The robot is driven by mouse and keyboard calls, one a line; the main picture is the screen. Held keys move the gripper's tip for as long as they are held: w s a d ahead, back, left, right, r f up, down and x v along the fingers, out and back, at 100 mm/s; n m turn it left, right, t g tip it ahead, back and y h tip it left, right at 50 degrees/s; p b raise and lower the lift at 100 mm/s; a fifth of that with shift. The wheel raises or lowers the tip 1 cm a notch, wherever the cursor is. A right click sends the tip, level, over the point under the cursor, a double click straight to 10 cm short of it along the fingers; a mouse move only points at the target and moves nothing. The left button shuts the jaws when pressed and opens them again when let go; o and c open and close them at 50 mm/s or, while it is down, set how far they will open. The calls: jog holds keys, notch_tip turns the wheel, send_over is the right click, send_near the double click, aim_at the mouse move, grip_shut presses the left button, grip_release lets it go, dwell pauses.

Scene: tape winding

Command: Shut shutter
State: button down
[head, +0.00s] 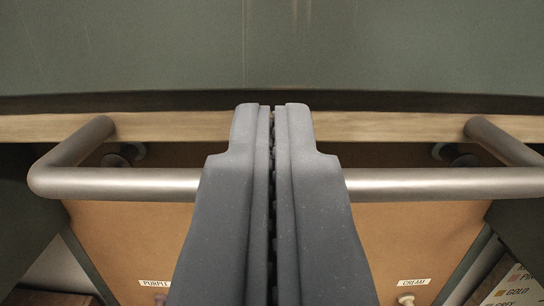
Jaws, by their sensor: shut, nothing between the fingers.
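The shutter appears to be the large dark green panel (150,50) across the top, with a pale wooden strip (385,127) below its dark lower edge. A grey metal bar handle (420,184) runs across the picture, with bent ends and round dark mounts at left and right. My gripper (271,106) is shut and empty in the middle. Its fingers cross in front of the handle's middle and hide that part. Their tips overlap the strip in the picture; I cannot tell whether they touch the strip or handle.
Below the handle is a brown board (405,245) with pegs labelled PURPLE (155,283) and CREAM (411,282). A colour list (511,289) stands at the lower right, its readable entries including GOLD. Dark green side panels flank the board.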

jog(key=shift+d+f, duration=0.1)
jog(key=shift+d, duration=0.05)
notch_tip(320, 180, down, 27)
jog(key=b, duration=2.7)
jog(key=shift+w+f, duration=0.1)
notch_tip(320, 180, up, 5)
jog(key=p, duration=0.5)
jog(key=s+f+b, duration=0.1)
jog(key=s+b, duration=0.5)
jog(key=s, duration=0.3)
jog(key=shift+s+f, duration=0.25)
jog(key=shift+s, duration=0.1)
